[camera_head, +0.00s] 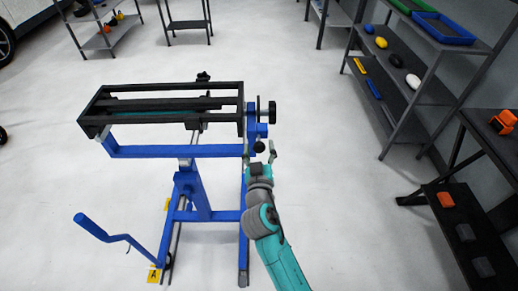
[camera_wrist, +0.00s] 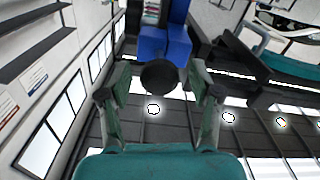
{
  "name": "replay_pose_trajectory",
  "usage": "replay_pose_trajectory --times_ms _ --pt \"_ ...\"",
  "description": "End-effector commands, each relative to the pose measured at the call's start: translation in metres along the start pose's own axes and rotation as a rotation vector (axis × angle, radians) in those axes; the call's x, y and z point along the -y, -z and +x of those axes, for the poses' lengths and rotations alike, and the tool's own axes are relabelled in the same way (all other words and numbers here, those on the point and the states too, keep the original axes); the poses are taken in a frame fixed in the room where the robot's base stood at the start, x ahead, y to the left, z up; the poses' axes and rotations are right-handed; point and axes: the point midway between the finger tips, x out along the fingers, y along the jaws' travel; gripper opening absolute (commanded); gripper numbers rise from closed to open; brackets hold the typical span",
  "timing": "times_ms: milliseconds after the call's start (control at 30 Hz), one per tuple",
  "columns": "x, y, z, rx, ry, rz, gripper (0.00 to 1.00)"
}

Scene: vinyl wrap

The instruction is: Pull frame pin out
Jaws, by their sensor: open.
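The frame pin shows as a black round knob (camera_head: 259,146) on the right side of the blue stand (camera_head: 180,151), below a larger black handwheel. In the wrist view the knob (camera_wrist: 159,76) sits between my two fingers, in front of a blue bracket (camera_wrist: 165,42). My gripper (camera_head: 259,153) is open, with a finger to each side of the knob. In the wrist view my gripper (camera_wrist: 160,85) shows gaps beside the knob, mainly on the right. The pin's shaft is hidden behind the knob.
A black rectangular frame (camera_head: 100,92) tops the stand, with the handwheel (camera_head: 267,112) at its right end. A blue crank (camera_head: 103,233) sticks out at lower left. Shelves (camera_head: 440,92) and a dark bench (camera_head: 475,205) stand at right. The floor between is clear.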

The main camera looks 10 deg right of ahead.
Motion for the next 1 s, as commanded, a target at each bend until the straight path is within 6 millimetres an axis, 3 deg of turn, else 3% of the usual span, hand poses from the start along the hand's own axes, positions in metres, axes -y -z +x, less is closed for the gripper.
replay_pose_trajectory --times_ms 167,700,1000 --pt "0.000 0.000 -0.010 -0.001 0.001 0.000 0.64" --pt "0.001 -0.001 -0.105 0.001 0.003 -0.002 0.64" --pt "0.000 0.000 -0.121 0.000 0.001 0.000 0.64"
